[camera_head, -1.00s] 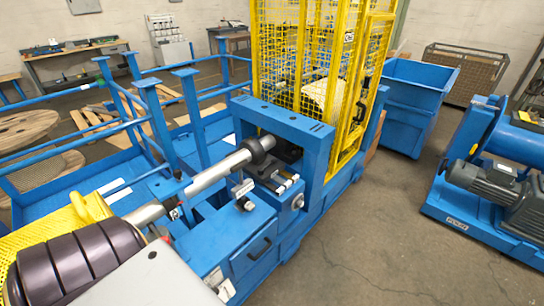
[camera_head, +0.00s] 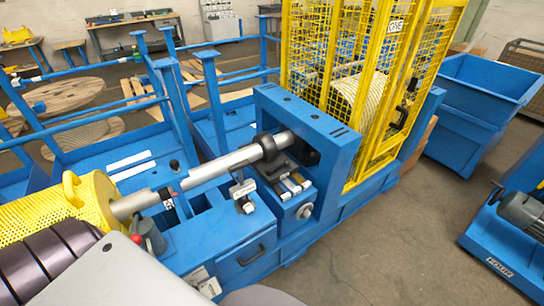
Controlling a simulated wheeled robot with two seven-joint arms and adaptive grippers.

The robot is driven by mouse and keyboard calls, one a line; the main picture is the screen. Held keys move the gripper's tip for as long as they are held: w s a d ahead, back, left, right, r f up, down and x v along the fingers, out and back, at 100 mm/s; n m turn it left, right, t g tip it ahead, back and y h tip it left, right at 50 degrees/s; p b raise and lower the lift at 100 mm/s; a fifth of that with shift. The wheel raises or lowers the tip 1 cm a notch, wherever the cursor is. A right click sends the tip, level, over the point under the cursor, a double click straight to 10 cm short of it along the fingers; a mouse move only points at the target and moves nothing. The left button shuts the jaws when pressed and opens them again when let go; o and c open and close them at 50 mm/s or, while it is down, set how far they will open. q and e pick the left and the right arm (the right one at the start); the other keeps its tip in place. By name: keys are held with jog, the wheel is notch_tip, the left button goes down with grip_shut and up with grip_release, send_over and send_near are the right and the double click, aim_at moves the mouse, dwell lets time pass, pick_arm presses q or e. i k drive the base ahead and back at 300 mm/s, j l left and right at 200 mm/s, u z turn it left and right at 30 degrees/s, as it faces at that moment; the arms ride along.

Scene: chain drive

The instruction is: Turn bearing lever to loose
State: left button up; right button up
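A steel shaft (camera_head: 220,170) runs from the yellow mesh guard (camera_head: 50,215) at the left to a black collar (camera_head: 268,146) at the blue frame (camera_head: 312,122). Several small handles sit along it: a black-knobbed one (camera_head: 174,165) behind the shaft, one with a light plate (camera_head: 243,188) in front of it, and a red knob (camera_head: 137,238) beside a grey round housing near the guard. I cannot tell which is the bearing lever or how it is set. Neither of my grippers shows in the view.
A yellow mesh cage (camera_head: 375,90) stands behind the blue frame. A blue bin (camera_head: 485,95) is beyond it, and a blue motor unit (camera_head: 515,225) stands at the right. Clear concrete floor lies between the machine and that unit. Blue railings (camera_head: 180,110) stand behind the shaft.

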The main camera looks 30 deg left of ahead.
aim_at(269, 171)
jog(key=i+l+u, duration=0.8)
jog(key=l+u, duration=0.15)
jog(key=l, duration=0.1)
